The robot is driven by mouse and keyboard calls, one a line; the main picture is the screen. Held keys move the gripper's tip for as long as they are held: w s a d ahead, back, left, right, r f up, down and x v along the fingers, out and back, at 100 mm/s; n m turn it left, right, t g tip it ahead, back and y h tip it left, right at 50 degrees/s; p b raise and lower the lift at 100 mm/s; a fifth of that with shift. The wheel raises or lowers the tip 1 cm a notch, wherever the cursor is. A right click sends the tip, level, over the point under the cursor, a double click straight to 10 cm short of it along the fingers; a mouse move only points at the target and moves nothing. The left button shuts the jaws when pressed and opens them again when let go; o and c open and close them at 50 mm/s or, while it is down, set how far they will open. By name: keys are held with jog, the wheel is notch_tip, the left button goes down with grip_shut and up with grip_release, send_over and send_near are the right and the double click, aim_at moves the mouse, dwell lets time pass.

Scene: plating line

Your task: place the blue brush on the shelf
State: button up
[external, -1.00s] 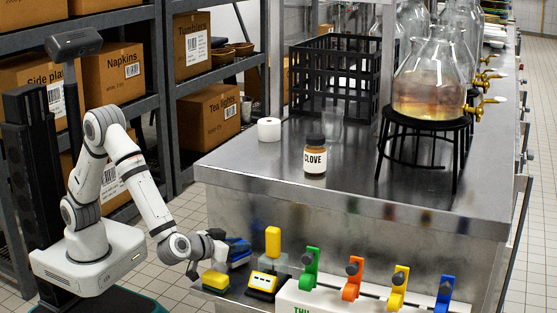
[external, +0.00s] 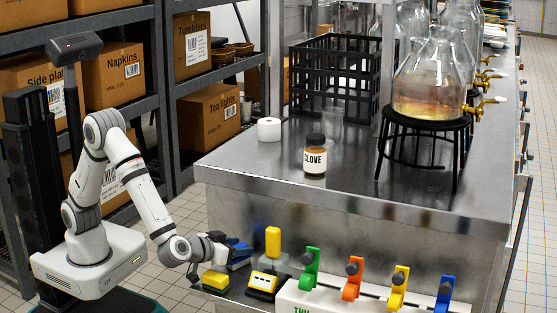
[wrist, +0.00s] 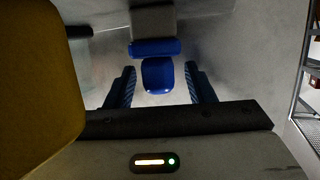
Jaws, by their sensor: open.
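The blue brush (wrist: 157,75) shows in the wrist view as a blue band and a rounded blue end below a grey block. It lies between the two dark fingers with blue inner faces, with a visible space on each side. My gripper (wrist: 160,87) is open around it. In the external view, my gripper (external: 226,250) is low at the near left end of the steel counter, and blue parts (external: 239,253) show at its tip. Brush and fingers are hard to separate there. A low ledge (external: 236,287) runs below them; I cannot tell whether it is the shelf.
A large yellow shape (wrist: 38,85) fills the wrist view's left side. Coloured clips (external: 352,280) line a white box at right.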

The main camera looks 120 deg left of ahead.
jog(key=p+v, duration=0.1)
jog(key=v, duration=0.6)
jog(key=shift+w+r, duration=0.1)
jog(key=shift+d+r, duration=0.2)
jog(key=shift+d, duration=0.1)
jog(key=s+a+r+m+g+h+p, duration=0.3)
jog(key=s+r+p, duration=0.5)
jog(key=s+a+r+m+g+h+p, duration=0.2)
jog(key=s+a+r+m+h+p, duration=0.1)
jog(key=s+r+p, duration=0.5)
jog(key=s+d+r+m+t+h+p, duration=0.1)
jog(key=s+d+r+m+h+p, duration=0.1)
jog(key=s+r+p, duration=0.3)
jog(key=s+d+r+m+h+p, duration=0.3)
jog(key=s+r+m+h+p, duration=0.2)
jog(key=s+r+p, duration=0.1)
notch_tip(320, 180, up, 3)
jog(key=shift+s+f+m+t, duration=0.15)
jog(key=shift+s+m+t, duration=0.2)
jog(key=shift+s, duration=0.25)
